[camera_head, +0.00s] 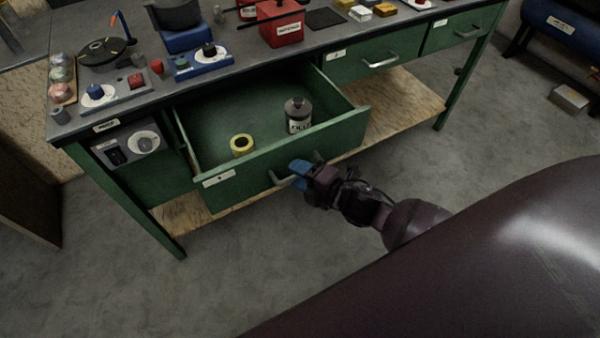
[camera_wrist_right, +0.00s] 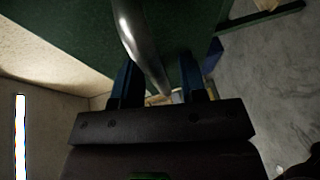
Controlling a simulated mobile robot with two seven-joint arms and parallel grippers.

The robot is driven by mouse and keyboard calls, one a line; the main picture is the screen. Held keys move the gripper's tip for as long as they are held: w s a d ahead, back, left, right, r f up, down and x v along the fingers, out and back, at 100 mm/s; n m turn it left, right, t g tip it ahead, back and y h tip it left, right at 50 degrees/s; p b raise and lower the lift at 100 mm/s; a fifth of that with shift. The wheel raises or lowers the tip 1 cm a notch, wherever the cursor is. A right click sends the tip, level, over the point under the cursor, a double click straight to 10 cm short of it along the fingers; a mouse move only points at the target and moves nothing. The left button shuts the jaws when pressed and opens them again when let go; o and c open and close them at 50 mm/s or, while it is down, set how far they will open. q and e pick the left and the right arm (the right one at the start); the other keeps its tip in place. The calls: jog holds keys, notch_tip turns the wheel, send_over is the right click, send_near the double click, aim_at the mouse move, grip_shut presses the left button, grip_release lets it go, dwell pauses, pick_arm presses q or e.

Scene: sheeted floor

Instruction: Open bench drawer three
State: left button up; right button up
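A green bench drawer (camera_head: 268,135) at the left of the bench is pulled well out. A yellow roll (camera_head: 242,145) and a dark-capped bottle (camera_head: 298,117) stand inside. Its front has a small white label that I cannot read. My right gripper (camera_head: 299,174), with blue fingers, is at the metal handle on this front. In the wrist view the curved handle (camera_wrist_right: 140,45) runs between the two fingers of the right gripper (camera_wrist_right: 158,90), which stand apart with gaps beside the bar. My left gripper is not in view.
Two shut green drawers, one in the middle (camera_head: 350,65) and one at the right (camera_head: 462,33), have similar handles. The bench top (camera_head: 235,55) carries several tools and boxes. A wooden lower shelf (camera_head: 400,105) lies below. The grey floor in front is clear.

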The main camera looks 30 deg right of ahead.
jog(key=p+v, duration=0.1)
jog(key=v, duration=1)
jog(key=shift+w, duration=0.1)
dwell(0.4)
jog(key=s+d+f+m+g+h+p, duration=0.1)
jog(key=s+m, duration=0.4)
jog(key=m, duration=0.5)
jog(key=s+d+f+m+g+h+p, duration=0.1)
jog(key=s+m+h, duration=0.4)
jog(key=m, duration=0.6)
jog(key=shift+s+f+g+h+p, duration=0.4)
jog(key=shift+s+f+g+p, duration=0.45)
jog(key=shift+p, duration=0.1)
